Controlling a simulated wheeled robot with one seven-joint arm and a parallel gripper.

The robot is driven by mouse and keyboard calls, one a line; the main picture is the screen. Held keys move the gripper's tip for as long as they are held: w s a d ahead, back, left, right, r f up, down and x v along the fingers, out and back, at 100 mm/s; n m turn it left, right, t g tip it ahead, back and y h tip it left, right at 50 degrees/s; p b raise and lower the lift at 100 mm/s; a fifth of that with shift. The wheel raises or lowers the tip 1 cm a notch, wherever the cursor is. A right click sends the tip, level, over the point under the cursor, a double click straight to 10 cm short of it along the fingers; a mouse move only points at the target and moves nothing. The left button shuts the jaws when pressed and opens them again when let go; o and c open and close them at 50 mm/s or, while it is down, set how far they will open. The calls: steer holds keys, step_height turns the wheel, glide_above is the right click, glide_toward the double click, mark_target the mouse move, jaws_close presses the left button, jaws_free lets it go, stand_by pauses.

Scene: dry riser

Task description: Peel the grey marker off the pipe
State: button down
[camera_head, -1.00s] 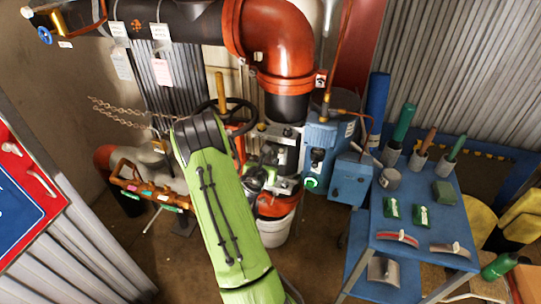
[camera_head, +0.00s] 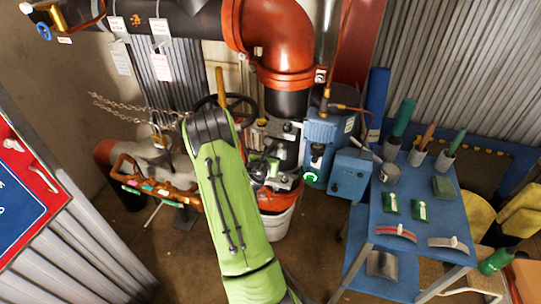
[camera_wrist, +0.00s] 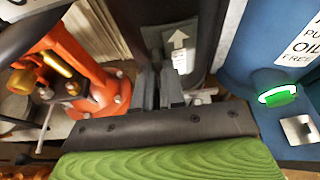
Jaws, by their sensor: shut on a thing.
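The grey marker (camera_wrist: 178,42) is a flat plate with a white arrow, lying against the dark upright pipe (camera_wrist: 205,30) in the wrist view. My gripper (camera_wrist: 162,72) is at the marker's lower end, with its fingers close together and shut on it. The exact grip is hard to see between the fingers. In the head view the dark pipe (camera_head: 287,104) drops from a red-orange elbow. My green arm reaches toward its lower part, and I cannot make out the marker there.
A blue pump unit (camera_head: 327,140) stands right of the pipe, with a blue box beside it. An orange valve (camera_wrist: 75,85) and a black handwheel are close on the left. A white bucket (camera_head: 276,220) sits below. A blue cart (camera_head: 405,245) with tools stands at right.

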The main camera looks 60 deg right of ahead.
steer(key=shift+a+f, duration=0.1)
steer(key=shift+a, duration=0.05)
steer(key=s+a+b, duration=0.1)
steer(key=a+b, duration=0.5)
steer(key=a, duration=0.2)
steer(key=shift+s+a, duration=0.2)
steer(key=shift+a, duration=0.15)
stand_by(0.4)
stand_by(0.4)
steer(key=w+a+f+n+t+y+p, duration=0.2)
steer(key=w+a+f+n+t, duration=0.15)
steer(key=w+a, duration=0.4)
steer(key=w+a+f+n+t+y+p, duration=0.1)
steer(key=w+a+f+n+t+y, duration=0.15)
steer(key=w+a+n+t, duration=0.4)
steer(key=w+a+r+n+y+p, duration=0.1)
steer(key=w+a+n+y+p, duration=0.1)
steer(key=a, duration=1)
steer(key=w+a+r+n+t+y+p, duration=0.1)
steer(key=w+a+n+y, duration=0.3)
steer(key=a, duration=0.8)
steer(key=y+p, duration=0.1)
steer(key=y, duration=0.1)
steer(key=shift+w+t+y, duration=0.15)
steer(key=shift+t+y, duration=0.15)
steer(key=shift+y, duration=0.05)
